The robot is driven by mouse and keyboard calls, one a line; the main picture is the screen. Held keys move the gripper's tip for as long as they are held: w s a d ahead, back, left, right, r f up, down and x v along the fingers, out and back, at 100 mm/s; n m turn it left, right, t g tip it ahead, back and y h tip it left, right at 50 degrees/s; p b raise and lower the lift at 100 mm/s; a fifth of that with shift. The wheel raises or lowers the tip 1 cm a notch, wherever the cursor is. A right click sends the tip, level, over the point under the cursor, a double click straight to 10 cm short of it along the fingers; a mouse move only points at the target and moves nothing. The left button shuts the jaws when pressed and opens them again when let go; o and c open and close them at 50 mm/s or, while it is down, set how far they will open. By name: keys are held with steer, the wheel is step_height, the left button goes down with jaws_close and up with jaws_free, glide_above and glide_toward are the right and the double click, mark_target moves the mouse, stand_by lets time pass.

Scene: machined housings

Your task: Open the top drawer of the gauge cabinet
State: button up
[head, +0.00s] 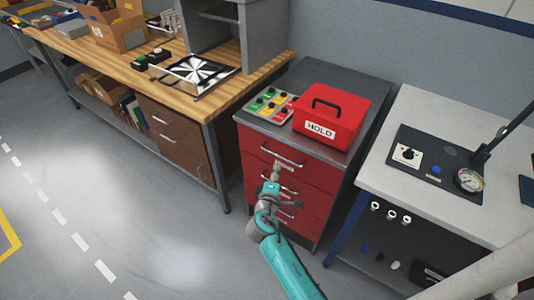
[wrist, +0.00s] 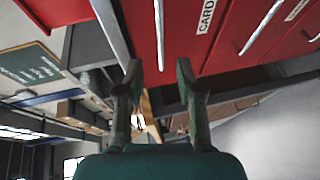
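The gauge cabinet (head: 320,226) is a red drawer unit with a dark top. Its top drawer (head: 257,144) is shut, with a silver bar handle (head: 282,158) across its front. My gripper (head: 277,168) is in front of the cabinet, at the height of the top drawer's lower part, just below that handle in the head view. In the wrist view my gripper (wrist: 160,72) is open, its two fingers apart. A silver bar handle (wrist: 159,32) runs toward the gap between the fingertips. Whether it touches them I cannot tell. My arm hides parts of the lower drawers.
A red box marked HOLD (head: 335,104) and a button panel (head: 270,106) stand on the cabinet. A wooden workbench (head: 215,96) is to the left, a grey-topped bench with a gauge (head: 448,205) to the right. The floor (head: 110,200) at left is clear.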

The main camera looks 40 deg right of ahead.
mark_target(280, 156)
steer(key=x, duration=1)
steer(key=shift+w+d, duration=0.1)
steer(key=shift+d, duration=0.1)
jaws_close()
